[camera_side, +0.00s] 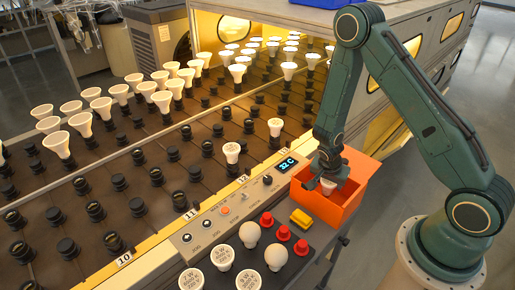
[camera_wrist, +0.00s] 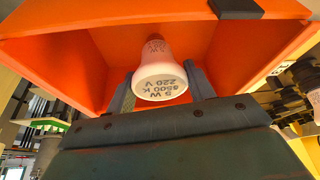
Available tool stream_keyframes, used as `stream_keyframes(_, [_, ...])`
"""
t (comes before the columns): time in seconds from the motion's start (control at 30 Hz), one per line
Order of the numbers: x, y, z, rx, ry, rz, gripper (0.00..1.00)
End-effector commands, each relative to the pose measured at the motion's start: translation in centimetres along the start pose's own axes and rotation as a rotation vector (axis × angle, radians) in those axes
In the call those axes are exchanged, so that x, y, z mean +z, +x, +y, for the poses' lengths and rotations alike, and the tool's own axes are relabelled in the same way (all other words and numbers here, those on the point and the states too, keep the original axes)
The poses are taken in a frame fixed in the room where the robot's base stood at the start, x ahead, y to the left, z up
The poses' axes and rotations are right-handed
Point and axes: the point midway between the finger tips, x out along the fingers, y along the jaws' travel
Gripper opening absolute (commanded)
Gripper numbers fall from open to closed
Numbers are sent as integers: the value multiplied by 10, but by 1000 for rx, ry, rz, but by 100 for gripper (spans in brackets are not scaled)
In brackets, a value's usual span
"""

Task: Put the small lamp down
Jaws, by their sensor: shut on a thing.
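A small white lamp (camera_wrist: 160,84) with "5 W 6500 K 220 V" on its face sits between the two fingers of my gripper (camera_wrist: 161,92) in the wrist view. My gripper is shut on it. The lamp's narrow base points away from the wrist camera, toward the box interior. I cannot tell whether it touches the box floor.
A control panel (camera_side: 228,208) with a "32 C" display stands left of the box. Rows of sockets (camera_side: 120,183), many with white lamps, fill the left.

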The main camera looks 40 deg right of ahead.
Motion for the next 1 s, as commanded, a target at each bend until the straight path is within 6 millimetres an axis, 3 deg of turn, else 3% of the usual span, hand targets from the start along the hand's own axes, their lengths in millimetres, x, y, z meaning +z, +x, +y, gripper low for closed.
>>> stream_keyframes(0.6, [5, 12, 0, -1, 1, 0, 30])
stream_keyframes(0.63, [5, 12, 0, -1, 1, 0, 55])
stream_keyframes(0.73, [5, 12, 0, -1, 1, 0, 75])
stream_keyframes(1.0, [5, 12, 0, -1, 1, 0, 75])
